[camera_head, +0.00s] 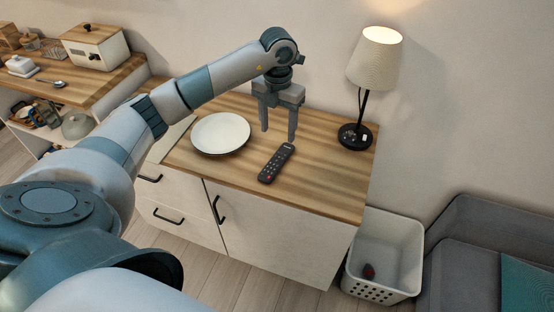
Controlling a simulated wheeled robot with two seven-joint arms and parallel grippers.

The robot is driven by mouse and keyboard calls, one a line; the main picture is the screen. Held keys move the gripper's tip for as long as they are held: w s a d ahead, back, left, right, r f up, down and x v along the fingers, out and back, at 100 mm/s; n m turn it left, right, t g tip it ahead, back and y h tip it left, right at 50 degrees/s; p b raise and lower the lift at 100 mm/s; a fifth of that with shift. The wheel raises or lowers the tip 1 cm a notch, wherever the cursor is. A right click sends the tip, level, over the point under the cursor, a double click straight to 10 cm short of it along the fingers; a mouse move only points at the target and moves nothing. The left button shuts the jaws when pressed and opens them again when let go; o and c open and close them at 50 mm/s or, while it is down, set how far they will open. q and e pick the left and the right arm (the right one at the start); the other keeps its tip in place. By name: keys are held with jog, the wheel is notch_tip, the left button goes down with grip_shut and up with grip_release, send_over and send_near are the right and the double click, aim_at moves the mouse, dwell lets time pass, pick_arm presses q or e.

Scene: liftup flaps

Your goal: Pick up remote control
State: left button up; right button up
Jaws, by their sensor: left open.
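The dark remote control (276,163) lies on the wooden top of the cabinet (325,190), slanted, with its upper end toward the wall. My left gripper (278,136) points down with its two fingers apart and nothing between them. It appears just above and behind the remote's far end. I cannot tell the exact height of the fingertips over the top. My right gripper is not in view.
A white plate (220,133) lies left of the remote. A lit lamp (373,65) stands at the right back corner. A white basket (385,255) and a grey sofa (480,235) are right of the cabinet. A bread box (93,46) stands on the left shelf.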

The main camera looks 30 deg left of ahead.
pick_arm(q)
jog(key=p, duration=0.2)
send_over(277, 160)
jog(key=f, duration=0.5)
jog(key=shift+w+f, duration=0.1)
jog(key=shift+w, duration=0.1)
jog(key=shift+f, duration=0.6)
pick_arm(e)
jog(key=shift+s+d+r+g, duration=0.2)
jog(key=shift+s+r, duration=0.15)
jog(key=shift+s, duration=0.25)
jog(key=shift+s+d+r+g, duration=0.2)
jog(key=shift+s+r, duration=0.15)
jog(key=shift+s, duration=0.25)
pick_arm(q)
jog(key=shift+s+f+p, duration=0.15)
jog(key=shift+f+p, duration=0.45)
jog(key=shift+f, duration=0.1)
notch_tip(277, 160, down, 3)
jog(key=shift+s+p, duration=0.1)
jog(key=shift+p, duration=0.5)
jog(key=shift+f, duration=0.4)
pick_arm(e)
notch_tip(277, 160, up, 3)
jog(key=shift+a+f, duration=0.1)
pick_arm(q)
jog(key=c, duration=1.2)
